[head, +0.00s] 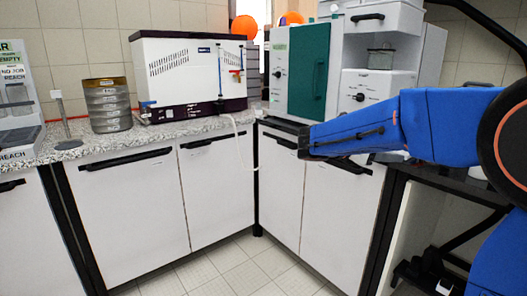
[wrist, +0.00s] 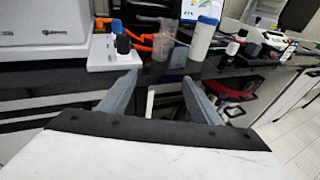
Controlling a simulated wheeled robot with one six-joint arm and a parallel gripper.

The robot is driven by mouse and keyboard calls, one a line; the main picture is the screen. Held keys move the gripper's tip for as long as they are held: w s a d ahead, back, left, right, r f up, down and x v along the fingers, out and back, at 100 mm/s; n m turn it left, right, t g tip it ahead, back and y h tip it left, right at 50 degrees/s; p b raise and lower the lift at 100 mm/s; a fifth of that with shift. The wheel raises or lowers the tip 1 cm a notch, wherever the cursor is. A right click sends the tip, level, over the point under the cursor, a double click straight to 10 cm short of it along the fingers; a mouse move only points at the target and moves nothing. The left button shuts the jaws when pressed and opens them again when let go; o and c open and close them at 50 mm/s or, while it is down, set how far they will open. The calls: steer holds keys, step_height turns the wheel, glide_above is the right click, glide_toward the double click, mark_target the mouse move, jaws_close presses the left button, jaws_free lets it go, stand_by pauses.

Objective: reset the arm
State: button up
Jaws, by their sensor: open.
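My gripper (wrist: 162,84) shows in the wrist view with its two grey fingers well apart and nothing between them. Beyond and below the fingers are a dark, shiny worktop and its edge. In the head view my blue arm (head: 440,125) reaches in from the right, and its near-level link ends in front of the corner cabinets. The gripper's fingers cannot be made out in the head view.
Past the fingers stand a white bottle with a blue cap (wrist: 202,38), a clear beaker (wrist: 172,45) and a white device (wrist: 110,52). A sieve stack (head: 108,105) and a white machine (head: 190,70) stand on the speckled counter. The tiled floor (head: 225,270) is clear.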

steer(key=s+d+f+m+g+y, duration=0.1)
steer(key=s+f+m+y, duration=0.35)
steer(key=s, duration=0.55)
steer(key=s+d+f+m+g+y, duration=0.1)
steer(key=s+f+m+y, duration=0.35)
steer(key=s, duration=0.65)
steer(key=s+a+f+m+t+y, duration=0.1)
steer(key=s+a+f+m+y, duration=0.2)
steer(key=s+a+f+m, duration=0.2)
steer(key=s+a+f+m+t+y, duration=0.1)
steer(key=s+a+f+m+y, duration=0.2)
steer(key=s, duration=0.6)
steer(key=shift+s+a+f+m+t, duration=0.3)
steer(key=shift+a+f+m, duration=1.1)
steer(key=shift+m, duration=0.7)
steer(key=shift+d+f, duration=0.1)
steer(key=shift+d, duration=0.05)
